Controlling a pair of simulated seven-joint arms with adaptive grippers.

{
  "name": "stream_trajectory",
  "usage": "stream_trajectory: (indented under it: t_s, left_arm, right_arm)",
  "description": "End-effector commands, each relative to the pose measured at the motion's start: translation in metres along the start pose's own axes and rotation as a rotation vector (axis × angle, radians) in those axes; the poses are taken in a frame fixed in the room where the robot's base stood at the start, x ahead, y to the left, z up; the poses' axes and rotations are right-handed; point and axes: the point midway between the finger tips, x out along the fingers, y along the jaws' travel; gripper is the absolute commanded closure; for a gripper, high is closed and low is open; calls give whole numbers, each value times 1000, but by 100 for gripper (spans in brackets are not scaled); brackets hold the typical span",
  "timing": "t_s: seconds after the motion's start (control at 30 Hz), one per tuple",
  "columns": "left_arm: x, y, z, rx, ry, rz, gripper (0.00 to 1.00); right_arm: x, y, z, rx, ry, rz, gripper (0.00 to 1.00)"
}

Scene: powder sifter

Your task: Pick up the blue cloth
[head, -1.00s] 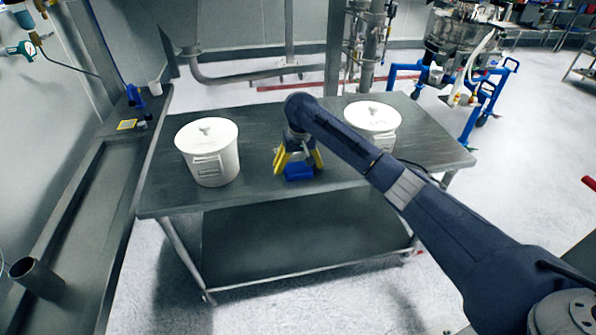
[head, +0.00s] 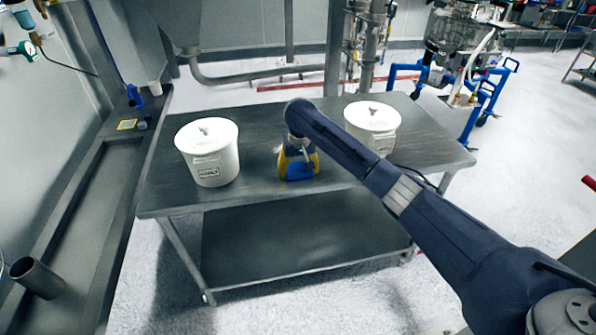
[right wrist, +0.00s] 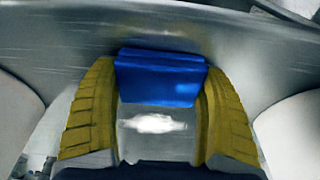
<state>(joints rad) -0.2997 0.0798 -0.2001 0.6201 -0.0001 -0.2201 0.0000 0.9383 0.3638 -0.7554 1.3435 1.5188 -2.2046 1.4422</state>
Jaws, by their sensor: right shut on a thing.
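The blue cloth (head: 299,170) is a small folded block on the steel table (head: 255,196), between the two white buckets. It also shows in the right wrist view (right wrist: 160,78), between the yellow finger pads. My right gripper (head: 298,166) is shut on the cloth, with a finger on each side of it, low at the tabletop. In the right wrist view my right gripper (right wrist: 158,95) has both pads against the cloth's sides. The cloth appears to be at table level; I cannot tell whether it is clear of the surface. My left gripper is not in view.
A lidded white bucket (head: 208,155) stands left of the gripper. Another lidded white bucket (head: 372,122) stands to the right, partly behind my right arm. The tabletop's front left is bare. A grey ledge (head: 85,200) with small items runs along the left wall.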

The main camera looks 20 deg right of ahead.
Motion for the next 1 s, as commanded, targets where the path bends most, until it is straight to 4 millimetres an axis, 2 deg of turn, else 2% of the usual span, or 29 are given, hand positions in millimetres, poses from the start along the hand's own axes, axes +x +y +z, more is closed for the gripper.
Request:
stream_trajectory:
  t_s: [0.33,0.57,0.77,1.0]
  left_arm:
    - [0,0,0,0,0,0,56]
    - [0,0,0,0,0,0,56]
    - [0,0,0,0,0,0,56]
    - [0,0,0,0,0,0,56]
  right_arm:
    - [-2,0,-1,0,1,0,47]
    - [-16,1,-3,0,2,0,47]
    - [-51,1,-9,-1,6,1,47]
    - [-108,1,-18,0,7,2,47]
